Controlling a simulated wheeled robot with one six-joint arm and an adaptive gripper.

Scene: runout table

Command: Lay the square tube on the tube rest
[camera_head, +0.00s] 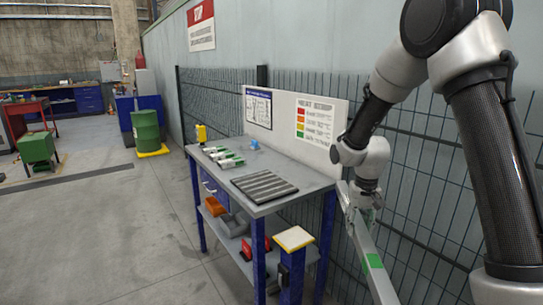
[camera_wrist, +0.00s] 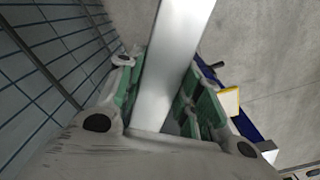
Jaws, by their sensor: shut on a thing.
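The square tube (camera_head: 364,241) is a long, light grey bar with a green patch, right of the table in the head view. It slants down out of the bottom of the picture. My gripper (camera_head: 363,197) is shut on it near its upper end, clear of the table. In the wrist view the tube (camera_wrist: 172,55) runs between the green-padded fingers of my gripper (camera_wrist: 164,88). On the table, a dark ribbed pad (camera_head: 264,186) and several green-and-white blocks (camera_head: 225,158) lie apart from the tube. I cannot tell for certain which is the tube rest.
The grey-topped table (camera_head: 297,170) has blue legs and a loaded lower shelf. A yellow-topped post (camera_head: 294,238) stands at its near corner. A wire mesh fence (camera_head: 408,190) runs close behind the tube. Open floor (camera_head: 110,220) lies to the left.

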